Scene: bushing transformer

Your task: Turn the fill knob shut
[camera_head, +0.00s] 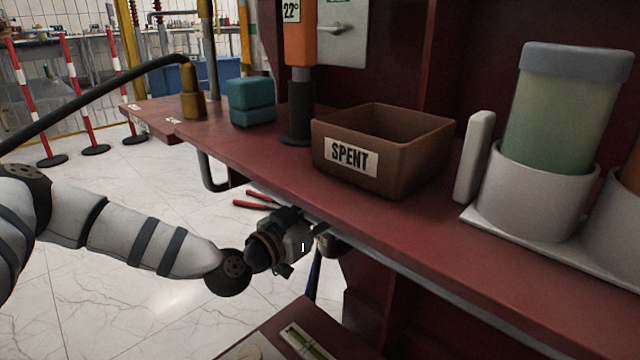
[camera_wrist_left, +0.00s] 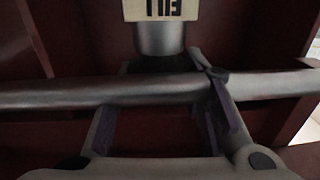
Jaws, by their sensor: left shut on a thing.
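My left gripper (camera_head: 318,236) is under the front edge of the red shelf in the head view, where the shelf hides what it holds. In the left wrist view the two fingers of the gripper (camera_wrist_left: 165,72) reach up past a horizontal metal bar and close on the dark fill knob (camera_wrist_left: 165,64). The knob sits at the end of a grey metal stem (camera_wrist_left: 160,38), below a pale label (camera_wrist_left: 160,9) whose dark lettering is cut off. The bar hides part of the knob and fingers, so its turned position cannot be told. My right gripper is not in view.
The grey bar (camera_wrist_left: 60,93) crosses close to the fingers. On the red shelf (camera_head: 270,165) stand a brown bin marked SPENT (camera_head: 365,178), a teal box (camera_head: 250,103) and a green-filled canister (camera_head: 565,110). Red-handled pliers (camera_head: 255,200) show below the shelf.

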